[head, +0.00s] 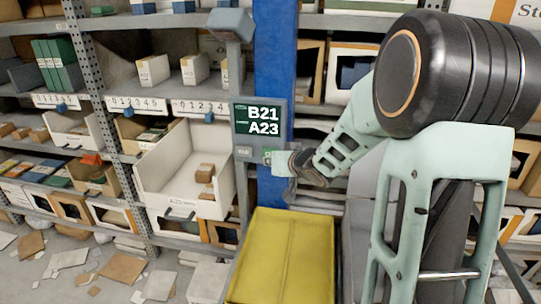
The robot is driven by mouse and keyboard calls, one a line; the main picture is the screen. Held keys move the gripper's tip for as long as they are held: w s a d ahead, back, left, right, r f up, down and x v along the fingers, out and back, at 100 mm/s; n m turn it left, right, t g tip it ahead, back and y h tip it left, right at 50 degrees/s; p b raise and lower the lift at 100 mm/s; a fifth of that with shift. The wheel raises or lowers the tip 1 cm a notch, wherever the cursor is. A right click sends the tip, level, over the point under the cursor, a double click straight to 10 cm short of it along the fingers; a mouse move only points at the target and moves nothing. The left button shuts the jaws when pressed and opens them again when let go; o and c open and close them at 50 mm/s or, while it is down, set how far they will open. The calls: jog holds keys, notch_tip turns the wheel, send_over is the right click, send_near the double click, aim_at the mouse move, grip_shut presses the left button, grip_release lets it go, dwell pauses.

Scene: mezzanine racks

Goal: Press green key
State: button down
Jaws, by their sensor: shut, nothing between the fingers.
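A grey panel (285,118) is mounted by the blue post, with a dark screen (256,120) reading "B21" and "A23". Below the screen, a small patch of the green key (267,154) shows, mostly hidden by my gripper. My gripper (276,160) is shut and empty, reaching in from the right with its tips at the lower right of the panel. Its tips overlap the key in the picture; I cannot tell if they touch it. A pale grey key (244,152) sits left of it.
A yellow bin (280,260) stands below the panel. A white open bin (160,170) with small cartons is on the rack at left. A blue post (275,60) rises behind the panel. Cardboard and paper scraps (120,268) litter the floor at lower left.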

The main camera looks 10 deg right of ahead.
jog(key=shift+w+d+p, duration=0.15)
jog(key=shift+w+p, duration=0.2)
jog(key=shift+w, duration=0.05)
jog(key=shift+w+d+p, duration=0.2)
jog(key=shift+w+p, duration=0.15)
jog(key=shift+w, duration=0.1)
dwell(0.9)
jog(key=shift+s+a, duration=0.35)
jog(key=shift+s, duration=0.5)
jog(key=s, duration=0.1)
jog(key=s+a, duration=0.1)
jog(key=s, duration=0.1)
jog(key=s+a+b, duration=0.1)
jog(key=shift+s, duration=0.3)
dwell(0.6)
